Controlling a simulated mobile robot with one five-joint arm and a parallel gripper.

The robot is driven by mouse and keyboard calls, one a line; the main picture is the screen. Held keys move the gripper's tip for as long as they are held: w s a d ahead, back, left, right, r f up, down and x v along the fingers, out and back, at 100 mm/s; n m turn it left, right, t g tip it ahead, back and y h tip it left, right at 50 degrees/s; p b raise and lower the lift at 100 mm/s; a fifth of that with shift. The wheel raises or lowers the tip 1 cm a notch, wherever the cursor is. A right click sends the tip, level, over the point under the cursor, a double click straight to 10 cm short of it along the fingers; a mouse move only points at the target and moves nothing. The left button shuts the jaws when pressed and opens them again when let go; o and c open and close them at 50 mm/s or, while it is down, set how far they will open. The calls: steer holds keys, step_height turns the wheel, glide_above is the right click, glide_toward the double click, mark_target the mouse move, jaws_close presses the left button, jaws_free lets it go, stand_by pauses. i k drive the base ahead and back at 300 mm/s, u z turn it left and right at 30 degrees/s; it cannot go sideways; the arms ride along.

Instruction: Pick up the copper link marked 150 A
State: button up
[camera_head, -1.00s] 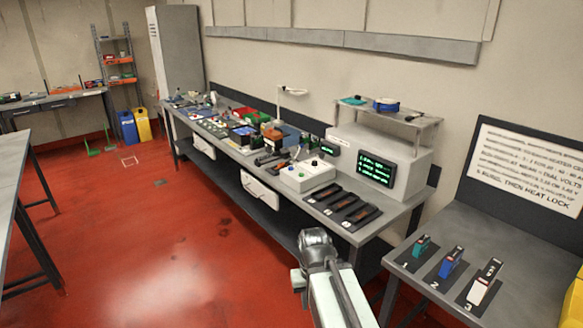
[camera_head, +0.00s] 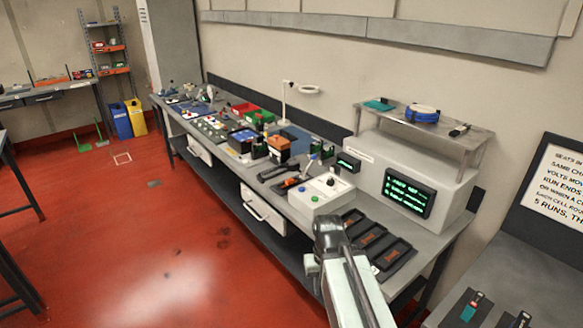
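Three dark trays lie in a row on the long bench, a left one (camera_head: 345,217), a middle one (camera_head: 381,231) and a right one (camera_head: 405,266). Each holds a small copper-orange strip; the middle strip (camera_head: 373,239) is one of them. These may be copper links, but no 150 A marking is readable. Part of my arm rises from the bottom of the picture, just left of the trays. I see no gripper fingers on it.
A white control box (camera_head: 322,196) stands left of the trays. A grey cabinet with a green-lit display (camera_head: 408,192) stands behind them. Tools and bins crowd the bench (camera_head: 440,232) farther left. A side bench (camera_head: 500,268) is at right. The red floor (camera_head: 215,240) at left is open.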

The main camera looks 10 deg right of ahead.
mark_target(289, 181)
steer(key=i, duration=0.65)
steer(key=u, duration=1.4)
steer(key=i, duration=0.6)
steer(key=u, duration=0.7)
